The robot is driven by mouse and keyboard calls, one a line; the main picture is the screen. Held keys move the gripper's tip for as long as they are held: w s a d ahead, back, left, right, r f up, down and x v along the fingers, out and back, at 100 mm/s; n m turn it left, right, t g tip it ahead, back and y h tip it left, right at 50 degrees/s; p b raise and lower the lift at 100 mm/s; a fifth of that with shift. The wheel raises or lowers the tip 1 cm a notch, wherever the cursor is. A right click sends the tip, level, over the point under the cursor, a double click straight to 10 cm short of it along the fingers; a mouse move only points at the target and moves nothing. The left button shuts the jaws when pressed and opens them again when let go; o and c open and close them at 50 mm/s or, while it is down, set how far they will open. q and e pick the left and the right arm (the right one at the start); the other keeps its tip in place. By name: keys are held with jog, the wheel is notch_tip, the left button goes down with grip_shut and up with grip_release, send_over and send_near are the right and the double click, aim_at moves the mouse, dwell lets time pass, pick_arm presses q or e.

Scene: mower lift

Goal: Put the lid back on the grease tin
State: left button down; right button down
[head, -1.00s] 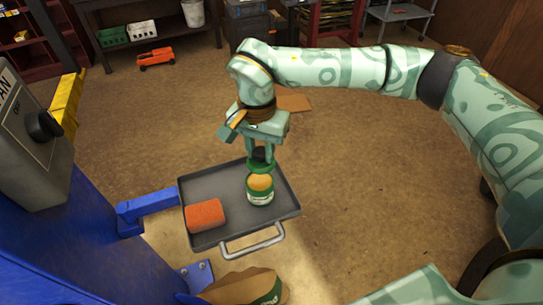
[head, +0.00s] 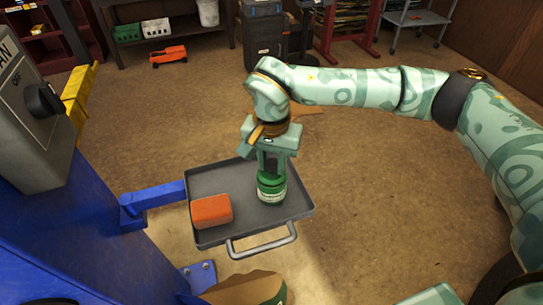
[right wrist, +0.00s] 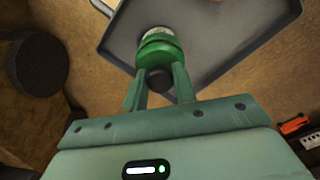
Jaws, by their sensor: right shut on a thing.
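The grease tin (head: 271,197), green and white, stands upright on the grey tray. The green lid (head: 270,182) sits over its mouth and hides the inside. My right gripper (head: 271,170) is directly above, pointing down, shut on the lid. In the right wrist view, the two fingers (right wrist: 160,78) close around the lid (right wrist: 158,53) by its dark knob (right wrist: 159,80), and part of the tin (right wrist: 157,34) shows beyond it. Lid and tin look in line and touching; whether the lid is fully seated I cannot tell. My left gripper is not in view.
The tray (head: 232,172) has raised rims and a metal handle (head: 262,240) in front. An orange-red block (head: 211,211) lies on it, left of the tin. A blue arm (head: 155,198) from the blue post joins the tray's left side. Open floor lies to the right.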

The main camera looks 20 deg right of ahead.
dwell(0.6)
jog(key=shift+p, duration=0.4)
dwell(0.5)
jog(key=shift+f, duration=0.2)
dwell(0.8)
dwell(0.3)
jog(key=c, duration=0.6)
grip_release()
jog(key=shift+o, duration=0.2)
